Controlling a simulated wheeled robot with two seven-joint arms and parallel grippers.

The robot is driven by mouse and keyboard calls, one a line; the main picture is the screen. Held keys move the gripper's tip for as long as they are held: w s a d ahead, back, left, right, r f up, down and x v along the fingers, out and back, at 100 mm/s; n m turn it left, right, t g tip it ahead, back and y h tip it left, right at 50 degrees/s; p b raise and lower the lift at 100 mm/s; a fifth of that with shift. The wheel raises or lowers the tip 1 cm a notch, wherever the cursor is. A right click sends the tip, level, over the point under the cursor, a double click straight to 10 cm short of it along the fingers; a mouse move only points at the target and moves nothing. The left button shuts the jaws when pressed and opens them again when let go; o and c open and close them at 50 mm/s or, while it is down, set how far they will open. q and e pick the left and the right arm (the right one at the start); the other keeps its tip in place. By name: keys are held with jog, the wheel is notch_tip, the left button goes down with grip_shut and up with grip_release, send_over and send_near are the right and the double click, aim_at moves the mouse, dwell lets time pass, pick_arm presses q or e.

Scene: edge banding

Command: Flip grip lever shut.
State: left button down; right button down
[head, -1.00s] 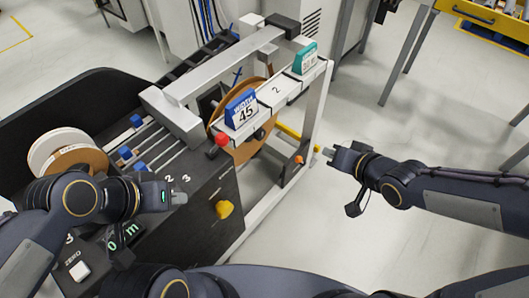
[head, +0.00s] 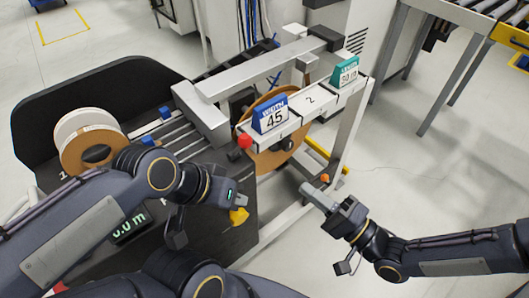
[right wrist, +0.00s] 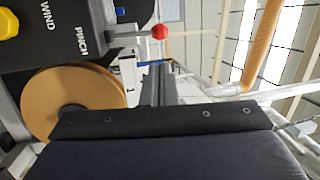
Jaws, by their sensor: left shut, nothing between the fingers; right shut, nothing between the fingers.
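A red ball knob (head: 245,141) sits at the front left end of the machine's top rail in the head view. In the right wrist view the red knob (right wrist: 159,31) is on a thin metal rod near the word PINCH. I cannot tell for sure whether this is the grip lever. A small orange knob (head: 324,178) is low on the frame's right post. My left gripper (head: 241,198) is shut and empty, in front of the dark panel beside the yellow knob (head: 238,216). My right gripper (head: 306,189) is shut and empty, just below and left of the orange knob in the picture, with no clear contact.
A brown disc (head: 270,160) stands under the rail, which carries a blue WIDTH 45 sign (head: 270,115) and a green sign (head: 345,73). White and brown rolls (head: 85,140) lie at the left.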

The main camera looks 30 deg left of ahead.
aim_at(251, 142)
jog(key=p+x, duration=0.2)
jog(key=x, duration=1.2)
jog(key=shift+r, duration=0.15)
jog(key=shift+w+a+r+p, duration=0.15)
jog(key=shift+a+r+p, duration=0.2)
jog(key=shift+p, duration=0.3)
jog(key=a+r+h+p, duration=0.1)
jog(key=p, duration=0.1)
jog(key=w+a+r+h+p, duration=0.1)
jog(key=h+p, duration=0.1)
jog(key=p, duration=0.1)
jog(key=a+r+m+h+p, duration=0.1)
jog(key=a+r+p, duration=0.1)
jog(key=shift+w+a+g+h, duration=0.1)
jog(key=shift+w+g+h, duration=0.2)
jog(key=shift+w+g, duration=0.1)
jog(key=w+a+g+h+p, duration=0.1)
jog(key=w+a+h+p, duration=0.2)
jog(key=a+h+p, duration=0.2)
jog(key=a, duration=0.3)
jog(key=shift+w+a+f+m+g+h, duration=0.2)
jog(key=shift+w+f+m+g+h, duration=0.1)
jog(key=shift+m+g+h, duration=0.1)
